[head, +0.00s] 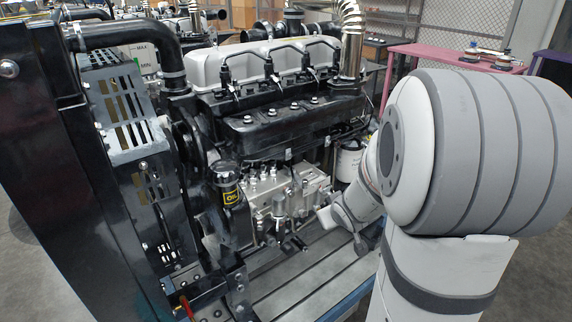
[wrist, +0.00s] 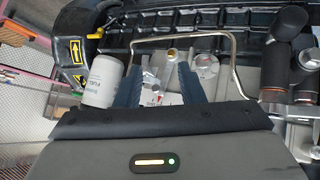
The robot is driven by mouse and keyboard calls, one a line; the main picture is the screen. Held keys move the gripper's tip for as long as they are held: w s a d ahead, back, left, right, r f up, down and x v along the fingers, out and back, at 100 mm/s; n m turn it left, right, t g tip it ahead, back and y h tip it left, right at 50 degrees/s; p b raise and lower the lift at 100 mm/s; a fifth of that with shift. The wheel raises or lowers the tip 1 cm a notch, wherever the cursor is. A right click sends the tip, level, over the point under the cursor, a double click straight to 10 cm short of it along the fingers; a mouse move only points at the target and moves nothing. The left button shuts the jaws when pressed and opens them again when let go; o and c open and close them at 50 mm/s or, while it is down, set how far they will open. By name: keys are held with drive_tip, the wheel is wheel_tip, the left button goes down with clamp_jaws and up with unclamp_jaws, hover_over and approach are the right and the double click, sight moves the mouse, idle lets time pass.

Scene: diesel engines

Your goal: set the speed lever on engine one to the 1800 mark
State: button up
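Engine one (head: 265,115) is a black diesel engine with a silver-grey top cover, standing close in front of me in the head view. A silver pump housing (head: 290,190) sits low on its side. My gripper (head: 328,215) is beside this housing, partly hidden by my arm. In the wrist view my gripper (wrist: 160,80) has its two dark fingers apart, with nothing seen held between them. A pale plate with small red marks (wrist: 155,99) shows between the fingers, partly covered by the gripper body. I cannot make out the speed lever or read the 1800 mark.
A white filter (wrist: 104,80) stands left of the fingers in the wrist view; it also shows in the head view (head: 349,160). A bent metal pipe (wrist: 185,38) runs beyond the fingertips. Black cylinders (wrist: 286,50) are at right. A pink table (head: 440,54) stands behind.

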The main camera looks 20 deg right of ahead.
sight(326, 195)
drive_tip(key=d+n+t+y+p, duration=0.3)
drive_tip(key=d+t+y, duration=0.1)
drive_tip(key=t+y, duration=0.4)
drive_tip(key=x, duration=0.2)
drive_tip(key=p+x, duration=0.1)
drive_tip(key=x, duration=0.2)
drive_tip(key=f+x, duration=0.1)
drive_tip(key=x, duration=0.1)
drive_tip(key=shift+w+a, duration=0.15)
drive_tip(key=shift+w, duration=0.05)
clamp_jaws()
idle(0.4)
